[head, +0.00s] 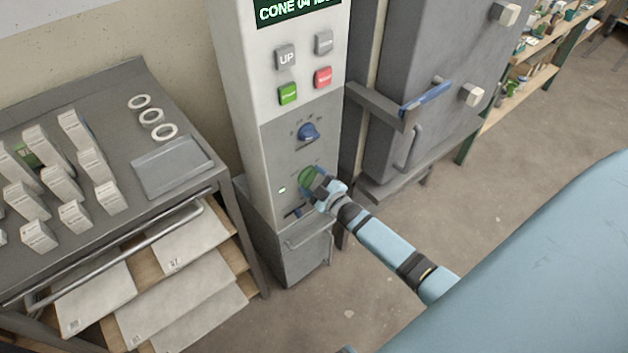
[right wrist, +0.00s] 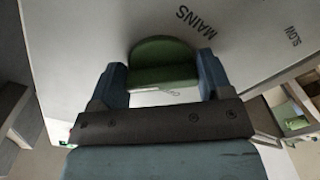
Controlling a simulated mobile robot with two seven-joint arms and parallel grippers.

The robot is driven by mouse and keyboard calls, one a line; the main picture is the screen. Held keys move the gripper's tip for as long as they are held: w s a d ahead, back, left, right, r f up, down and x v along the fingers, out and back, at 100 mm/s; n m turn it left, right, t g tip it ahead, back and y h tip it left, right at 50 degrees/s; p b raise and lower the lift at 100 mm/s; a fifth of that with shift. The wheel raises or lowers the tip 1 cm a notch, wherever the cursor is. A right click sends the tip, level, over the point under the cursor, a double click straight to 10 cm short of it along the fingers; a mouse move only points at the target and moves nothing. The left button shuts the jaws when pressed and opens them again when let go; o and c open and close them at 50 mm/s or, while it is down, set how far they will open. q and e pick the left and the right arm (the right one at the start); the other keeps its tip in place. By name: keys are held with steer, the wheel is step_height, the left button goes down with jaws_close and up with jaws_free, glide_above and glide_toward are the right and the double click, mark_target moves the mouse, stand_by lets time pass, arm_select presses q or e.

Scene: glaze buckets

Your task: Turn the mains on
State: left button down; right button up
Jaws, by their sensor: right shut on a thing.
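The green mains knob (head: 306,176) is on the lower grey panel of the tall control cabinet (head: 238,90). In the right wrist view the knob (right wrist: 163,60) sits between the two blue fingers, with the printed word MAINS beside it. My right gripper (head: 315,187) is shut on this knob; it also shows in the right wrist view (right wrist: 162,80). A small pale green light (head: 282,190) shows on the panel left of the knob. My gripper hides part of the knob in the head view. My left gripper is not in view.
A blue dial (head: 308,132) sits above the knob, and a small blue lever (head: 296,212) below it. Higher are green (head: 288,94), red (head: 323,77) and grey buttons. A grey kiln (head: 435,70) stands right, a metal cart (head: 65,85) with boxes left.

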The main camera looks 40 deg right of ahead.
steer(key=o, duration=0.9)
steer(key=shift+s, duration=0.1)
steer(key=s, duration=0.9)
steer(key=s+d, duration=0.1)
steer(key=s, duration=0.3)
steer(key=shift+s, duration=0.3)
steer(key=s+a+r+m+g+p, duration=0.2)
steer(key=s+a+r+p, duration=0.1)
steer(key=a, duration=0.3)
steer(key=s+a+r+m+g+y+p, duration=0.1)
steer(key=s+a+r+m+g+p, duration=0.1)
steer(key=s+a+r+p, duration=0.2)
steer(key=s+a+r+m+g+y+p, duration=0.1)
steer(key=s+a+r+m+g+p, duration=0.1)
steer(key=s+a, duration=0.5)
steer(key=shift+a+r+m+g+p, duration=0.25)
steer(key=shift+a+r+p, duration=0.1)
steer(key=shift+r, duration=0.25)
steer(key=shift+a+r+m+g+p, duration=0.15)
steer(key=shift+a+r+g+p, duration=0.15)
steer(key=shift+r, duration=0.25)
